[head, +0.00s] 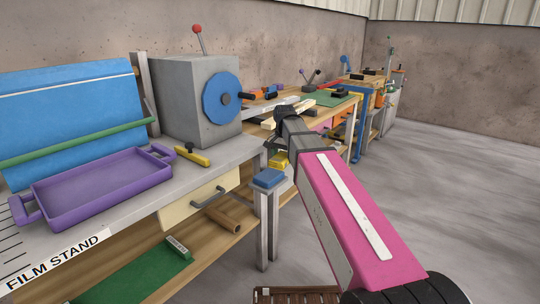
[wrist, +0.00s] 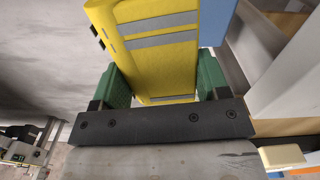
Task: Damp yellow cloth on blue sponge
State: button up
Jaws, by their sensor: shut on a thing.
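My gripper (head: 277,148) is shut on the yellow cloth (head: 278,161). In the wrist view the cloth (wrist: 160,45), with grey stripes, sits between the two green fingers (wrist: 163,82). The blue sponge (head: 268,178) lies on top of a grey post beside the bench. The cloth is just above and slightly right of the sponge in the head view. In the wrist view a blue patch, likely the sponge (wrist: 218,20), shows behind the cloth at the upper right. I cannot tell whether cloth and sponge touch.
A purple tray (head: 95,190) and a yellow bar with a black knob (head: 193,155) are on the bench at left. A grey machine with a blue wheel (head: 220,97) stands behind. Floor at right is clear.

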jog(key=m, duration=0.2)
send_over(271, 172)
jog(key=shift+s, duration=0.15)
jog(key=shift+f, duration=2.95)
jog(key=shift+f, duration=0.55)
jog(key=shift+r, duration=0.1)
jog(key=shift+r, duration=3.4)
jog(key=shift+d, duration=0.15)
